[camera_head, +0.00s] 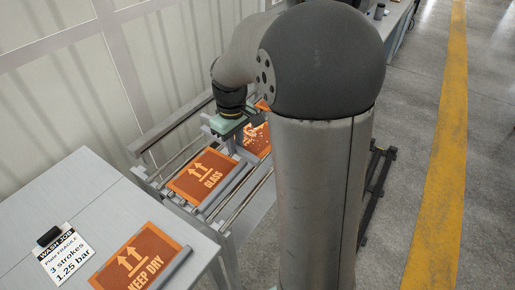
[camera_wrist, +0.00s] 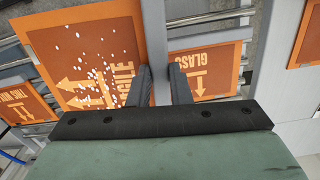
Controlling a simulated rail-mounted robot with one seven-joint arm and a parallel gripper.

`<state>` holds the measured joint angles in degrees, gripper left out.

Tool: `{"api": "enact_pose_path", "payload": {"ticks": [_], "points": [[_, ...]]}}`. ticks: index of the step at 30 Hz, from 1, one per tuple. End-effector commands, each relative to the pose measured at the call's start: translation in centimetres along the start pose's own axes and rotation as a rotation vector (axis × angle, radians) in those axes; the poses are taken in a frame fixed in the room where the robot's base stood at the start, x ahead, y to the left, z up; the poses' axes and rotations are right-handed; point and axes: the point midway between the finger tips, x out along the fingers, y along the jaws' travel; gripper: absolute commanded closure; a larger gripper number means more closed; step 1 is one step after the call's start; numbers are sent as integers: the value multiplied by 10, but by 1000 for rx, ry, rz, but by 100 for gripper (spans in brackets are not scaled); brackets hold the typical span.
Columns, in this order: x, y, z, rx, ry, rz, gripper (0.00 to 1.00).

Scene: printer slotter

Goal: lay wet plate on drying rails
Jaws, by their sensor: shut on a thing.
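The wet plate is an orange sheet with white droplets and a printed arrow sign (camera_wrist: 85,55); its grey bar (camera_wrist: 157,40) runs along its right side in the wrist view. My gripper (camera_wrist: 162,85) has its fingers on either side of that bar and is shut on it. In the head view the wet plate (camera_head: 259,138) shows beside my gripper, partly hidden by the wrist and arm. The drying rails (camera_head: 245,207) run beneath. The plate overlaps the rails in view; I cannot tell whether it touches them. The fingertips are hidden in the head view.
An orange GLASS plate (camera_head: 203,174) lies on the rails beside the wet plate. Another orange plate (camera_wrist: 22,105) lies at the left of the wrist view. A KEEP DRY plate (camera_head: 135,258) and a wash job card (camera_head: 67,255) lie on the grey table (camera_head: 75,195).

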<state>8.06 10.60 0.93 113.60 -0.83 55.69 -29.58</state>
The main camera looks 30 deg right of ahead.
Motion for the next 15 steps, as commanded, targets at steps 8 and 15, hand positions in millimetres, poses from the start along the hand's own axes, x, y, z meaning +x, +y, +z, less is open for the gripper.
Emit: {"api": "enact_pose_path", "payload": {"ticks": [8,15], "points": [[-12,10,15,-110,3,-6,100],[10,53,-19,-109,0,-8,100]]}}
